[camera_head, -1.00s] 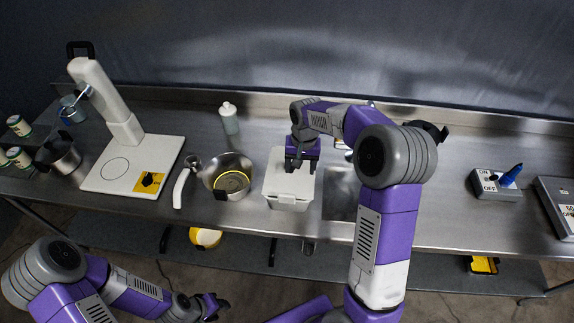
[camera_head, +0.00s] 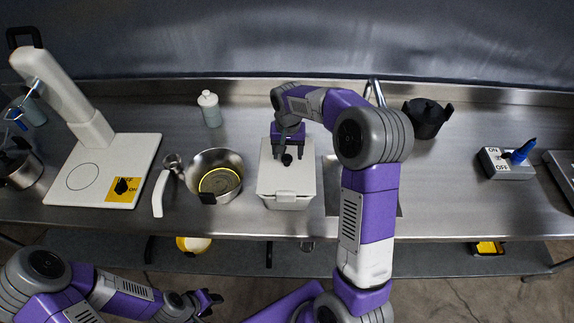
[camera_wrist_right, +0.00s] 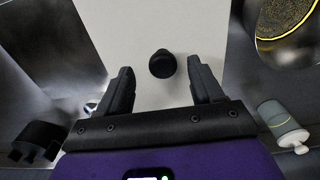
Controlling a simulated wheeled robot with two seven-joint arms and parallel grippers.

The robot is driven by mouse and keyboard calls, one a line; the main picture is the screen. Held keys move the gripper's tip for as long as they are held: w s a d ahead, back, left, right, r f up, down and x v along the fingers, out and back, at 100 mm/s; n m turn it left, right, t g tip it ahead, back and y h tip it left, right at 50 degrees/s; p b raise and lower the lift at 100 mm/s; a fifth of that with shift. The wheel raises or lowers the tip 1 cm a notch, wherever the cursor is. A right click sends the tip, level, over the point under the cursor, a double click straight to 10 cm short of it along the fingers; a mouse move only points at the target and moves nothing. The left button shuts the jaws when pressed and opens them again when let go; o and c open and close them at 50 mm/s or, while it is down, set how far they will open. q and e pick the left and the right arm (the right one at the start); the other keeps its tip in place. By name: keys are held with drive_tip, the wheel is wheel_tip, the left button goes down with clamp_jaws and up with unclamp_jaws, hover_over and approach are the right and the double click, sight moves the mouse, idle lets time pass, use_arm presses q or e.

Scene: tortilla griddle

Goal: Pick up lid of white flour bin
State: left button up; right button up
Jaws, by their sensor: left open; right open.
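The white flour bin (camera_head: 285,201) stands on the steel counter with its flat white lid (camera_head: 300,177) on top. A black knob (camera_head: 287,159) sits on the lid, and it also shows in the right wrist view (camera_wrist_right: 162,64). My right gripper (camera_head: 288,153) is open above the lid, at the knob. In the right wrist view the two fingers (camera_wrist_right: 162,82) stand apart on either side of the knob's line, with the knob slightly beyond them and untouched. My left gripper (camera_head: 211,300) is open and empty, low in front of the counter.
A metal bowl with a yellow ring (camera_head: 216,172) and a white-handled tool (camera_head: 163,187) are left of the bin. A bottle (camera_head: 209,110) stands behind. A white press (camera_head: 100,182) is further left. A black pot (camera_head: 427,117) and switch box (camera_head: 505,165) are right; a sink lies beside the bin.

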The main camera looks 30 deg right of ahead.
sight(287, 157)
drive_tip(key=f, duration=0.3)
drive_tip(key=shift+w, duration=0.3)
drive_tip(key=shift+s+f, duration=0.1)
drive_tip(key=shift+f, duration=0.15)
drive_tip(key=c, duration=1.2)
